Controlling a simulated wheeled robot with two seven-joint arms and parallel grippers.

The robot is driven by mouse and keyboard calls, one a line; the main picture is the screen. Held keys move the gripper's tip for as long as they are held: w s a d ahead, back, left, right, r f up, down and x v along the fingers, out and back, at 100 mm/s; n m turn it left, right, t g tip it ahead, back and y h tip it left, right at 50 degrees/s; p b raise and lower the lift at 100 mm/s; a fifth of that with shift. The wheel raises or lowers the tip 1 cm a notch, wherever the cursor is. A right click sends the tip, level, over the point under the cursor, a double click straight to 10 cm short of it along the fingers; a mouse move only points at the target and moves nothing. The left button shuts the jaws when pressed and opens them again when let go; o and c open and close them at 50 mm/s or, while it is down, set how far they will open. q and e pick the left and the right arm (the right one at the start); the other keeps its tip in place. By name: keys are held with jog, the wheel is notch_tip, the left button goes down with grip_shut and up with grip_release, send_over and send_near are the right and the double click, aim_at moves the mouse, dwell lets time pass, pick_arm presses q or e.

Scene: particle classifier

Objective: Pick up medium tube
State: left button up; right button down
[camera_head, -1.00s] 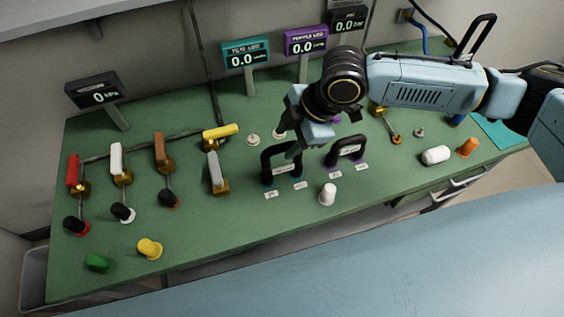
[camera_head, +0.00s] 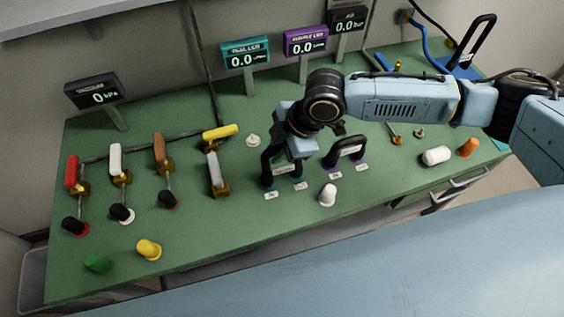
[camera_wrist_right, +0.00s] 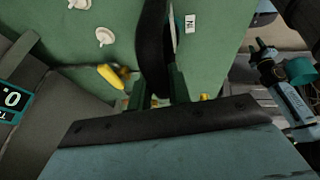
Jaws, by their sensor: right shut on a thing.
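A black U-shaped tube (camera_head: 267,166) with teal ends stands upright on the green bench, with small white labels in front of it. It also shows as a dark upright band in the right wrist view (camera_wrist_right: 151,42). My right gripper (camera_head: 285,157) is over this tube and shut on it, hiding much of its top and right side. A smaller black U-shaped tube (camera_head: 348,148) with purple ends stands just to the right. A taller black U-shaped tube (camera_head: 483,35) stands at the back right. My left gripper is not in view.
Several coloured valve handles stand on the left of the green bench (camera_head: 200,250). A white plug (camera_head: 328,194) sits in front of the tubes. Teal (camera_head: 246,55) and purple (camera_head: 305,42) displays stand behind. A white plug (camera_head: 436,156) and an orange plug (camera_head: 468,148) lie at right.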

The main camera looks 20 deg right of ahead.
jog(key=shift+r, duration=0.1)
notch_tip(320, 180, up, 10)
jog(key=shift+f+p, duration=0.1)
jog(key=shift+p, duration=0.3)
dwell(0.5)
notch_tip(320, 180, up, 5)
jog(key=p, duration=0.5)
jog(key=shift+f+p, duration=0.15)
jog(key=shift+p, duration=0.25)
dwell(0.3)
